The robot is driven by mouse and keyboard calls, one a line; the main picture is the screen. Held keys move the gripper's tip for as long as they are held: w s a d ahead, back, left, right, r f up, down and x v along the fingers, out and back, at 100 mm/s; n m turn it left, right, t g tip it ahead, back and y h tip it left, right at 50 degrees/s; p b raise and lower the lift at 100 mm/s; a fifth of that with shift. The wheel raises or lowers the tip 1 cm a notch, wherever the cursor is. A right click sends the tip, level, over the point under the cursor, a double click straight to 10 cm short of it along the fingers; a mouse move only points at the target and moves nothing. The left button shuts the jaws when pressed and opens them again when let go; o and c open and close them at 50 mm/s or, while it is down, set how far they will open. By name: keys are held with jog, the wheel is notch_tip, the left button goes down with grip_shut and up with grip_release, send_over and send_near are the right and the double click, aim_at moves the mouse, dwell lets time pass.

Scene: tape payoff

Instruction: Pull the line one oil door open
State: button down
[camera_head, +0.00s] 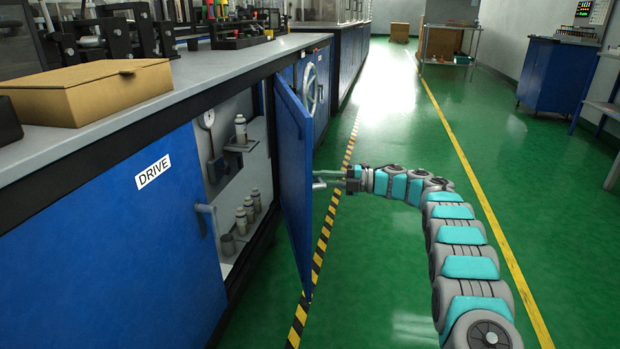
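A blue door (295,175) stands swung well out from the bench front, its edge turned toward me. Behind it the cabinet compartment (222,170) is open to view, with a round gauge (207,118), a small shelf and several grey bottles (243,221) inside. No line or oil label shows on this door. My gripper (322,180) is at the right, outer side of the door, near its free edge at mid-height. Its fingers point left at the door. Whether they grip a handle there is too small to tell.
A closed blue door marked DRIVE (130,225) with a grey handle (207,219) is at the left. A cardboard box (92,91) lies on the grey worktop. Black-yellow floor tape (323,240) runs beside the bench.

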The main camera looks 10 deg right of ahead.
jog(key=shift+f, duration=0.1)
jog(key=c, duration=0.8)
grip_release()
jog(key=shift+s, duration=0.1)
jog(key=v, duration=0.7)
jog(key=shift+d, duration=0.35)
